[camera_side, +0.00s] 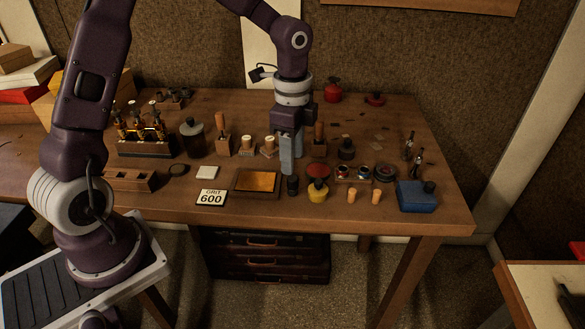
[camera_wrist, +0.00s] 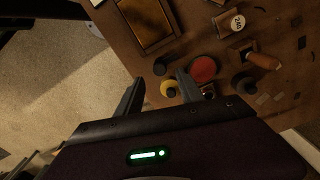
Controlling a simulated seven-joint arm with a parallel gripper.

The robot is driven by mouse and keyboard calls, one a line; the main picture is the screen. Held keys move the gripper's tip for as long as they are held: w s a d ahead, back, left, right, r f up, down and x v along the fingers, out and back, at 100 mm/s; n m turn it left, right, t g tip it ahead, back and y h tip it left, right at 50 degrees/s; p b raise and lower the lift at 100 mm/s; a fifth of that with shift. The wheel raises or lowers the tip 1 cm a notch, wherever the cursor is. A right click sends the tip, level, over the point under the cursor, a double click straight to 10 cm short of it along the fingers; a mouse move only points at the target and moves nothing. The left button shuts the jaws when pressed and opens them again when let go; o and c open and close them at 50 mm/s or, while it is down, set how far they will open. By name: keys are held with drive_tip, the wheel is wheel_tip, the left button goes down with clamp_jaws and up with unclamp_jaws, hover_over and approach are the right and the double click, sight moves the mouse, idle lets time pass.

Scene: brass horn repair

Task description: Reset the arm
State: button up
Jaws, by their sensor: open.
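My gripper (camera_side: 292,150) hangs over the middle of the wooden workbench (camera_side: 430,195), fingers pointing down. In the wrist view my gripper (camera_wrist: 160,88) shows two dark fingers spread apart with nothing held between them. Beyond the fingertips, in the wrist view, are a yellow round item (camera_wrist: 169,88) and a red disc (camera_wrist: 203,69). In the side view the fingers cover part of the bench behind them. How high the fingertips are above the bench is hard to tell.
Near the gripper are a tray with an amber surface (camera_side: 257,182), a small black cylinder (camera_side: 292,186), a yellow-based pot (camera_side: 318,191) and a wooden-handled tool (camera_side: 319,140). A blue box (camera_side: 416,196) sits at the front right. A "GRIT 600" card (camera_side: 211,197) lies at the front edge.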

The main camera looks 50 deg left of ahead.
drive_tip(key=shift+r, duration=0.9)
drive_tip(key=s+r+n+t, duration=0.2)
drive_tip(key=s+r+n, duration=0.2)
drive_tip(key=s, duration=0.3)
drive_tip(key=s+d+r+n+t, duration=0.1)
drive_tip(key=s+r+n, duration=0.3)
drive_tip(key=s, duration=0.4)
drive_tip(key=s+d+r+n+t, duration=0.1)
drive_tip(key=s+r+n, duration=0.3)
drive_tip(key=s, duration=0.4)
drive_tip(key=shift+r+t, duration=0.15)
drive_tip(key=shift+t, duration=0.65)
